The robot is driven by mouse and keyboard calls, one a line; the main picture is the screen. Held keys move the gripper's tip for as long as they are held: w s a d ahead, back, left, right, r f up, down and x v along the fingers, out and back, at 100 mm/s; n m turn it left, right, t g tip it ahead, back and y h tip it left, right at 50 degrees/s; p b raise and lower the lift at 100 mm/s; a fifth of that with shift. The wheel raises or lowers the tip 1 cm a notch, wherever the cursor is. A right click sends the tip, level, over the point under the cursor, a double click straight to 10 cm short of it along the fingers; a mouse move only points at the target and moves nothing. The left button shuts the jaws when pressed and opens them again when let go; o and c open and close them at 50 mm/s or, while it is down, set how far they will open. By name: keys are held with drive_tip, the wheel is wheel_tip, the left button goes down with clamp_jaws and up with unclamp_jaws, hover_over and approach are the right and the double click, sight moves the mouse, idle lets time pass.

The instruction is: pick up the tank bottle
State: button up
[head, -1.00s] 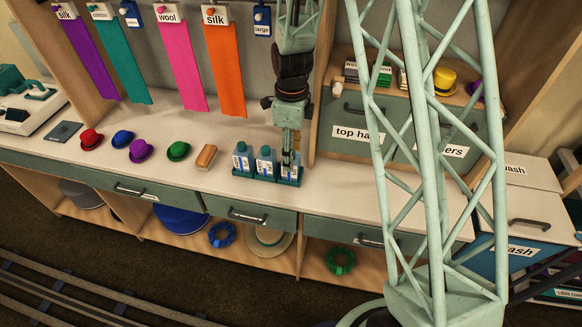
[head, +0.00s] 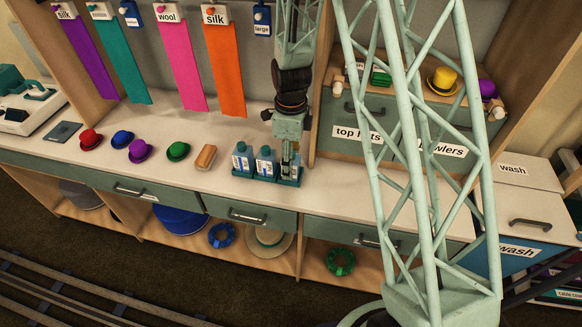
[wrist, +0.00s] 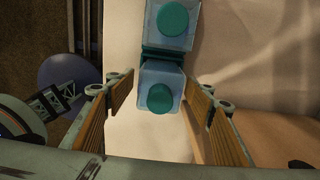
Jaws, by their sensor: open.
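Blue bottles with teal caps stand in a row on the counter, in small dark teal trays. The left bottle (head: 242,160) and middle bottle (head: 265,162) show white labels, too small to read. My gripper (head: 289,168) is open and points down over the right end of the row, largely hiding what stands there. In the wrist view, one bottle (wrist: 160,88) stands between and just beyond my open fingers, with no clear contact. Another bottle (wrist: 172,22) stands behind it. I cannot tell which bottle is the tank bottle.
A tan brush-like block (head: 206,157) and a green hat (head: 178,151) stand left of the bottles. A drawer unit (head: 352,130) with a yellow hat (head: 442,80) on top rises to the right. The counter front (head: 345,200) has bare room.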

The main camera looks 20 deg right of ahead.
drive_tip(key=shift+c, duration=0.7)
drive_tip(key=c, duration=0.9)
drive_tip(key=shift+r, duration=0.1)
drive_tip(key=shift+r, duration=1.6)
drive_tip(key=s, duration=0.5)
drive_tip(key=s+a+r, duration=0.1)
drive_tip(key=s, duration=1)
drive_tip(key=shift+a+r, duration=0.2)
drive_tip(key=shift+r, duration=0.1)
